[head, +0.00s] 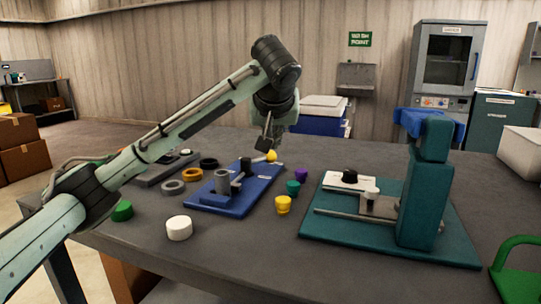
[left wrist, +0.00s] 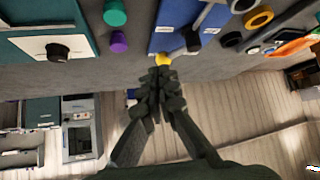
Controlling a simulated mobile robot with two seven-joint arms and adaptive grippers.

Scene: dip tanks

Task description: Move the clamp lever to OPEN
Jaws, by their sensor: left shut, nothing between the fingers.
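The clamp lever (head: 258,160) reaches toward the plate's far edge and seems to end in a yellow knob (head: 271,157). In the left wrist view the yellow knob (left wrist: 162,60) sits just beyond my fingertips. White labels are on the blue plate (left wrist: 176,18), too small to read. My left gripper (head: 265,145) is shut and empty, pointing down close beside the knob; it also shows in the left wrist view (left wrist: 160,78). Contact cannot be told. My right gripper is not in view.
A teal press (head: 425,190) on a teal base stands to the right. Purple (head: 301,175), teal (head: 293,188) and yellow (head: 283,205) pieces stand between the two plates. Several rings and a white disc (head: 179,228) lie left and in front.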

